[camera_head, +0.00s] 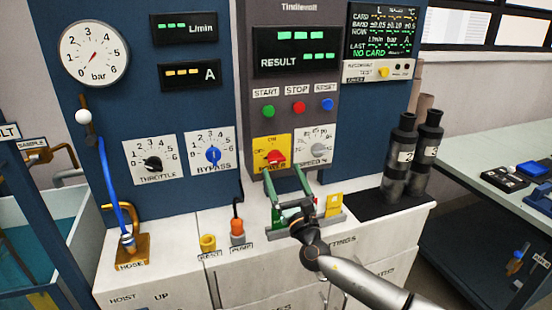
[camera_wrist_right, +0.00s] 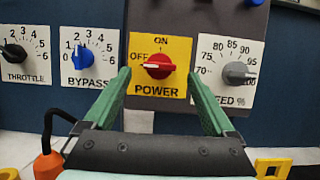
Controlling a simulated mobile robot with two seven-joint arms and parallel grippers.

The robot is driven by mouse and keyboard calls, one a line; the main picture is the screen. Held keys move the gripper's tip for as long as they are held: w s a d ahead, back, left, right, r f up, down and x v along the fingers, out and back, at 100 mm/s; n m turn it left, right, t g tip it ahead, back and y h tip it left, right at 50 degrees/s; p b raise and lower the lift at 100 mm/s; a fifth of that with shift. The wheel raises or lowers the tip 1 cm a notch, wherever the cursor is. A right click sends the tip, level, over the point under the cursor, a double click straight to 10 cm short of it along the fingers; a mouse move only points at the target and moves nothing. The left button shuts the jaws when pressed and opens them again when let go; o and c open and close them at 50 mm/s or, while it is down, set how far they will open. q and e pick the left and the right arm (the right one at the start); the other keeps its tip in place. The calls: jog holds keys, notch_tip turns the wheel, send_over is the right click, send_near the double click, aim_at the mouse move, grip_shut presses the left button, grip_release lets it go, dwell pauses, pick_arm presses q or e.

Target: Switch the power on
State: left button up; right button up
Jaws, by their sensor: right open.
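The power switch is a red knob (camera_head: 275,157) on a yellow plate (camera_head: 262,144) on the grey panel. In the right wrist view the red knob (camera_wrist_right: 160,66) shows near the middle, its white mark pointing left to OFF; ON is printed above it. My right gripper (camera_head: 281,172) is open, with green fingers reaching up toward the panel. In the wrist view the fingertips (camera_wrist_right: 159,76) are on either side of the knob, apart from it. I cannot tell how far in front of the panel they are. My left gripper is out of view.
The speed knob (camera_head: 318,147) is close to the right of the power plate. The blue bypass knob (camera_head: 213,155) is to the left. Start (camera_head: 269,112), stop and reset buttons are above. An orange plug (camera_head: 237,229) and yellow fitting (camera_head: 208,243) stand on the counter.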

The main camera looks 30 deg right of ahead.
aim_at(278, 163)
jog(key=x, duration=0.4)
jog(key=shift+x, duration=0.8)
jog(key=shift+c, duration=0.6)
jog(key=c, duration=1.3)
jog(key=shift+o, duration=0.2)
